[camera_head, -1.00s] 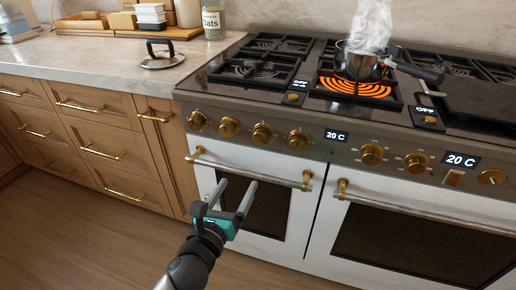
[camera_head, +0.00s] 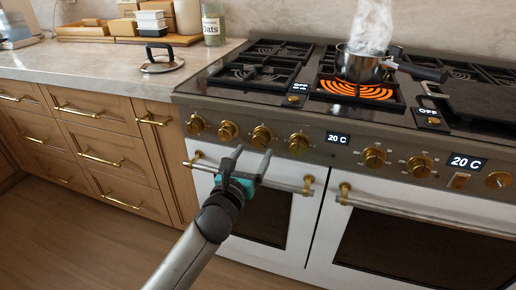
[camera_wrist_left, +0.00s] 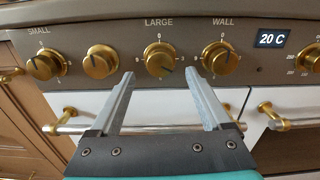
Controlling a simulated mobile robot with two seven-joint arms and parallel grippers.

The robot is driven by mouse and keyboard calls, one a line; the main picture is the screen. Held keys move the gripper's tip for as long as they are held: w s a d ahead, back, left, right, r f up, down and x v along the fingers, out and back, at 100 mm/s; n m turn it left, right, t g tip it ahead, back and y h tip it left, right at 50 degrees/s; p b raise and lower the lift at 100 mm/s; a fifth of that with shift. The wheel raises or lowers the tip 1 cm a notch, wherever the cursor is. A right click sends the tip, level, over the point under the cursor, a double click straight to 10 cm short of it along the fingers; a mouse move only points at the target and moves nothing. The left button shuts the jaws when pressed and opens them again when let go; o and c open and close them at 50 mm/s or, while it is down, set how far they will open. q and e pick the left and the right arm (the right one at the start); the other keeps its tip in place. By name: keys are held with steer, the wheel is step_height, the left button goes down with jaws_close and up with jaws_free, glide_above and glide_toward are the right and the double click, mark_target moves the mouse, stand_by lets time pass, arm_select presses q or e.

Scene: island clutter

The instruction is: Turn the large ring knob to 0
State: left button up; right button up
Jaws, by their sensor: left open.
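The large ring knob (camera_wrist_left: 160,60) is a round brass knob under the word LARGE in the left wrist view, with a 0 above it. Its dark pointer line appears to slant toward the lower right, away from the 0. In the head view it is the third knob (camera_head: 262,135) from the left on the range front. My left gripper (camera_wrist_left: 159,74) is open and empty. Its two fingers point at the panel, one on either side of the knob in the picture, with the tips apparently short of it. My right gripper is not in view.
Neighbouring brass knobs (camera_wrist_left: 100,62) and (camera_wrist_left: 220,58) sit close on both sides. An oven handle bar (camera_head: 250,176) runs below the knobs. A steaming pot (camera_head: 360,65) stands on a glowing orange burner (camera_head: 355,91). A lid (camera_head: 161,63) lies on the counter.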

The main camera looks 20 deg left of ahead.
mark_target(259, 142)
arm_select(q)
steer(key=w+b, duration=0.1)
steer(key=w, duration=0.2)
steer(key=shift+w, duration=0.2)
steer(key=shift+w+d, duration=0.1)
steer(key=shift+w, duration=0.5)
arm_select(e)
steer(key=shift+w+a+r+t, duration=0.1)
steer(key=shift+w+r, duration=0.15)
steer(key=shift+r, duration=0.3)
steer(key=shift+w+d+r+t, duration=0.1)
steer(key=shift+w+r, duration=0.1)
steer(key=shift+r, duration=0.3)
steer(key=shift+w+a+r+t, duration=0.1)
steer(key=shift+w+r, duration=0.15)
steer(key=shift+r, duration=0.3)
arm_select(q)
jaws_close()
